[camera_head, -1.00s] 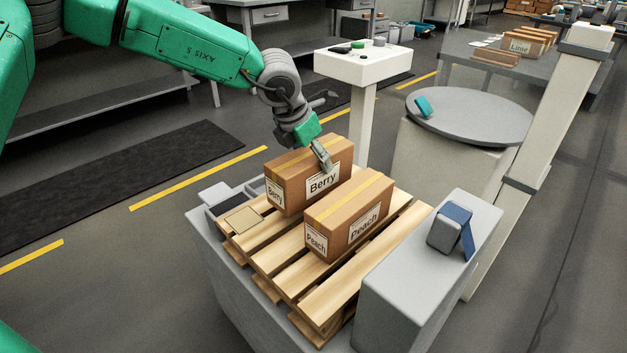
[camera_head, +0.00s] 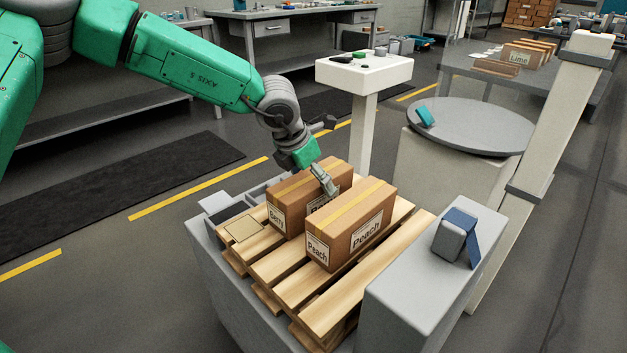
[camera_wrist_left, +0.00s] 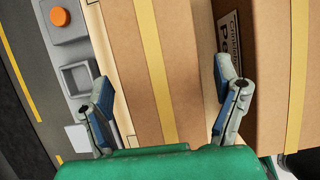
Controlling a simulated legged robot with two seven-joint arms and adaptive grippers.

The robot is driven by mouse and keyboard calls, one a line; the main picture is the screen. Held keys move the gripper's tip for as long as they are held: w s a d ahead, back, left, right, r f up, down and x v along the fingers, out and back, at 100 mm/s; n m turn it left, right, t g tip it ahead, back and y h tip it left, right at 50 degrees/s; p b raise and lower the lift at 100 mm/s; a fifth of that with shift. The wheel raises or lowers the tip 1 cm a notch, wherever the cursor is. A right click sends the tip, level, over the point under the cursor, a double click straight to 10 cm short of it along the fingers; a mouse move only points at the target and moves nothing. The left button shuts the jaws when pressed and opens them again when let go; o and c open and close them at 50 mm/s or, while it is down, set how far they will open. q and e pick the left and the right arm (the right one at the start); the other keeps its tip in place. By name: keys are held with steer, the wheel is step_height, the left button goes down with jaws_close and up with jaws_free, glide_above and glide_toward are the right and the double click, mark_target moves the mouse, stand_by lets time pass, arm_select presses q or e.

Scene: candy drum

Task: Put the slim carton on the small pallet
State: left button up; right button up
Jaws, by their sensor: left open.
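A brown carton labelled Berry (camera_head: 290,192) sits on the wooden pallet (camera_head: 335,303), close beside a carton labelled Peach (camera_head: 350,225) that partly hides it. Both have a yellow tape strip; which one is meant by slim is not marked. My left gripper (camera_head: 324,180) is low at the Berry carton's top. In the left wrist view its open fingers (camera_wrist_left: 165,78) stand either side of the Berry carton (camera_wrist_left: 185,70), one finger at the gap beside the Peach carton (camera_wrist_left: 268,75). Contact cannot be told. My right gripper is not in view.
A grey block with a blue-and-grey device (camera_head: 455,235) stands right of the pallet. Behind are a white control pedestal (camera_head: 365,75) and a round grey table (camera_head: 470,127) with a teal item. A pale post (camera_head: 545,125) rises at the right. Bare pallet slats lie in front.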

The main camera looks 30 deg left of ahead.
arm_select(q)
steer(key=p+v, duration=0.3)
steer(key=v, duration=0.7)
steer(key=shift+r+p, duration=0.1)
steer(key=shift+p, duration=0.2)
steer(key=shift+s+r, duration=0.2)
steer(key=shift+r, duration=0.2)
